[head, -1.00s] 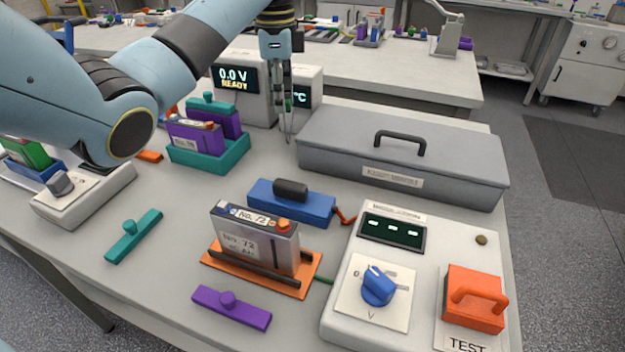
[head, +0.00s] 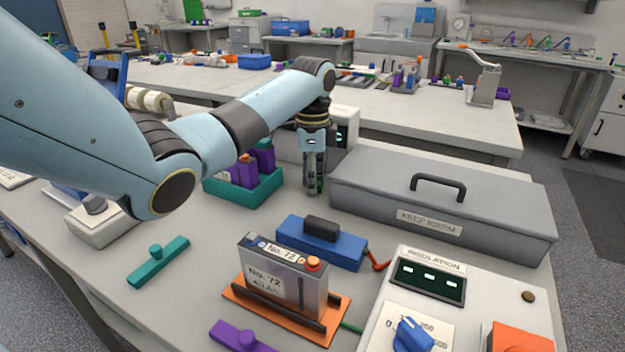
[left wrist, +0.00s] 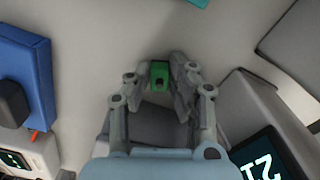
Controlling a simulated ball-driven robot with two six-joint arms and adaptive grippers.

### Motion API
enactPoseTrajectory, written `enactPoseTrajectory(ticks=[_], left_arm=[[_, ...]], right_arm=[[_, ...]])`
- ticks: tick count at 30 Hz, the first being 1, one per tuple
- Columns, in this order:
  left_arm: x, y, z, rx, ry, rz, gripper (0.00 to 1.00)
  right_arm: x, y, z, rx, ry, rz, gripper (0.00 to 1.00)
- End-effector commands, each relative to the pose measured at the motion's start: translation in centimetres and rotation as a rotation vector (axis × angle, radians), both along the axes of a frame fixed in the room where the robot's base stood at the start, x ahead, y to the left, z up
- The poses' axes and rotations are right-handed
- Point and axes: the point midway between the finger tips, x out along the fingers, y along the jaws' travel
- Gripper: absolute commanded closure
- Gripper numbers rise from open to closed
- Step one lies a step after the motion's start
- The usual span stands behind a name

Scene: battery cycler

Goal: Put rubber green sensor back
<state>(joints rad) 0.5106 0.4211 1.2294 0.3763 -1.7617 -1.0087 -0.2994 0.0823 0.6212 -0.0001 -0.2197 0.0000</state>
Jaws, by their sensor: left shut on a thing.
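My left gripper (head: 314,186) hangs pointing down, just left of the long grey box, in front of the white display unit (head: 345,122). It is shut on the small green sensor (left wrist: 159,72), which shows between the fingertips in the left wrist view. The sensor has a dark spot on its near end. In the head view the fingers hide most of it. I cannot tell whether it touches the table. My right gripper is not in view.
The long grey box (head: 470,205) with a handle stands close right of the gripper. The teal tray (head: 262,190) with purple blocks is to the left. The blue block (head: 340,250) and No. 72 battery (head: 283,276) are nearer. Bare table lies around the fingers.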

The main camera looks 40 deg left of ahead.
Motion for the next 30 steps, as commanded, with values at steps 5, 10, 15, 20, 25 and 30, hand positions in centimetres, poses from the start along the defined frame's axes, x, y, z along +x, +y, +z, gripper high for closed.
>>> enactPoseTrajectory(ticks=[5,10,15,20,25,30], left_arm=[[0.0,0.0,0.0,0.001,-0.001,0.000,1.00],[0.0,0.0,-0.1,0.000,-0.001,0.000,0.69],[0.0,0.0,-0.1,0.001,-0.001,0.000,0.57],[0.0,0.0,-0.1,0.001,-0.001,0.000,0.57],[0.1,0.1,1.2,0.001,-0.004,0.000,0.57],[0.2,0.1,4.9,0.002,-0.006,0.000,0.57]], right_arm=[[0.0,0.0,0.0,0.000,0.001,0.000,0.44],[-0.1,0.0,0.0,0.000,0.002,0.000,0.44],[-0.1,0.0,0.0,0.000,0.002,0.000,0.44],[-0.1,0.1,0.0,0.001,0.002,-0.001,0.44],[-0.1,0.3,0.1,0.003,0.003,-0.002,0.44],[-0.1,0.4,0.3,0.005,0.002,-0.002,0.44]])
